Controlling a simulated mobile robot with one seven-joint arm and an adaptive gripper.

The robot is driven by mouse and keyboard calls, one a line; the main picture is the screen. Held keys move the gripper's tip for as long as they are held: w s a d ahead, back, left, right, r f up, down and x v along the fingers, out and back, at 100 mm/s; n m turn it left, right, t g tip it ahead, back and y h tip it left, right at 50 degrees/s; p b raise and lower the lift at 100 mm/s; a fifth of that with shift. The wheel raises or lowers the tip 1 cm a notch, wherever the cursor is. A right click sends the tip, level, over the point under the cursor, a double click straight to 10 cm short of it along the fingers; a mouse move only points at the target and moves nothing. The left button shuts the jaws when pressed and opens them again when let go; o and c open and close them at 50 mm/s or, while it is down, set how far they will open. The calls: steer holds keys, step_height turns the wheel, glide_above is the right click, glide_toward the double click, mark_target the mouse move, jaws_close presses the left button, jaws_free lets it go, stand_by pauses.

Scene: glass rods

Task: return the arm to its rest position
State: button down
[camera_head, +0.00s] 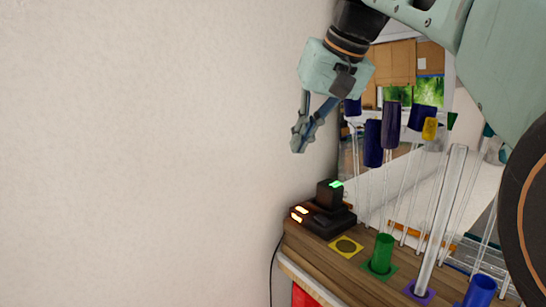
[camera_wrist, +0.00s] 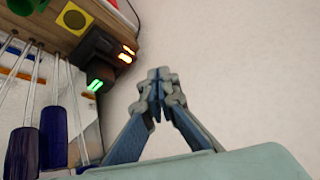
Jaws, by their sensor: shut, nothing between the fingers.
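My gripper (camera_head: 299,143) is raised at the upper middle of the head view, in front of the bare wall and left of the glass rods. Its fingers point down and are closed together with nothing between them. In the wrist view the gripper (camera_wrist: 157,85) shows its fingertips meeting against the plain wall. My arm reaches in from the upper right of the head view and hides part of the scene there.
A wooden bench (camera_head: 330,258) holds a black device (camera_head: 325,212) with lit displays, a yellow square (camera_head: 346,246), a green holder (camera_head: 383,255) and a blue holder (camera_head: 481,292). Several glass rods, some with dark blue handles (camera_head: 373,143), stand right of my gripper. The left side is clear wall.

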steer(key=s+d+f+h+p, duration=0.1)
steer(key=s+d+f, duration=0.1)
steer(key=s+f, duration=0.4)
steer(key=s+d+f+m+h+p, duration=0.1)
steer(key=s+d+f, duration=0.2)
steer(key=s+f, duration=0.3)
steer(key=s+d+f+t+h+p, duration=0.1)
steer(key=s+d+f, duration=0.1)
steer(key=s+f, duration=0.4)
step_height(320, 180, down, 2)
steer(key=shift+s+d+f+m+p, duration=0.2)
steer(key=shift+d+m+p, duration=0.1)
steer(key=shift+m, duration=0.1)
